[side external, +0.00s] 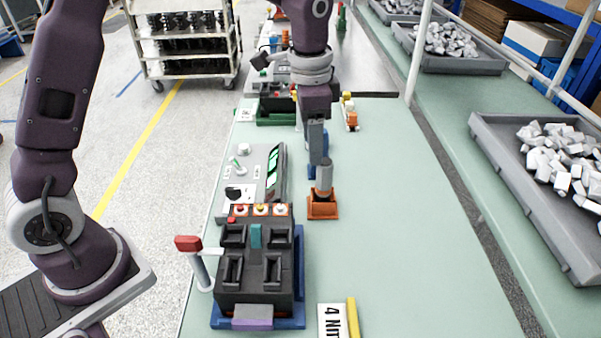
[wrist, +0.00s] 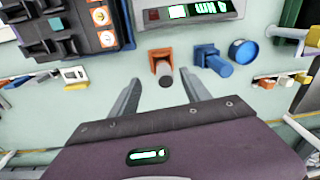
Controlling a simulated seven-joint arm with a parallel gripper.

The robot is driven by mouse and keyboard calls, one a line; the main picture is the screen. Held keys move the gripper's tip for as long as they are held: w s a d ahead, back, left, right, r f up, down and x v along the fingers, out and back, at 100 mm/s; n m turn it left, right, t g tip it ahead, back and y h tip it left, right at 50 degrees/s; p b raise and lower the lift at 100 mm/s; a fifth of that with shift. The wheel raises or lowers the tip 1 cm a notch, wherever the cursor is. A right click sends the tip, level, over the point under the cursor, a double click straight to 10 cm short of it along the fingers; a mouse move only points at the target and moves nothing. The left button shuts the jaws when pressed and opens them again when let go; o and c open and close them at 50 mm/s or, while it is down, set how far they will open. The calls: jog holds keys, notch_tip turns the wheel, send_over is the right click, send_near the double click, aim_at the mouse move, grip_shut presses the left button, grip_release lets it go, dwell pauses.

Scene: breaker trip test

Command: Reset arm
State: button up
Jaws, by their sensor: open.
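My gripper (side external: 317,150) hangs open over the bench, just above an orange holder (side external: 322,209) with an upright grey cylinder (side external: 324,176). In the wrist view my gripper (wrist: 163,78) has its fingers spread wide, with nothing held. The grey cylinder (wrist: 165,78) and orange holder (wrist: 160,58) appear between and just beyond the fingertips, with a gap on both sides. The black breaker fixture (side external: 254,280) sits on a blue base at the front left. A red-topped lever (side external: 190,245) stands at its left side. A grey test panel (side external: 245,172) with a green-lit screen is behind it.
A blue piece (wrist: 213,60) and a round blue part (wrist: 242,51) lie right of the orange holder in the wrist view. A printed card (side external: 331,321) and yellow bar (side external: 353,317) lie at the front. The bench's right side is clear. Grey bins (side external: 545,215) stand beyond.

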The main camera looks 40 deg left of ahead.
jog(key=s+a+r+n+t, duration=0.2)
jog(key=s+r+n, duration=0.1)
jog(key=s+r, duration=0.6)
jog(key=s+a+n+t, duration=0.2)
jog(key=s+n, duration=0.2)
jog(key=s, duration=1.3)
jog(key=shift+s+a+r+n+t, duration=0.25)
jog(key=shift+n+t, duration=0.15)
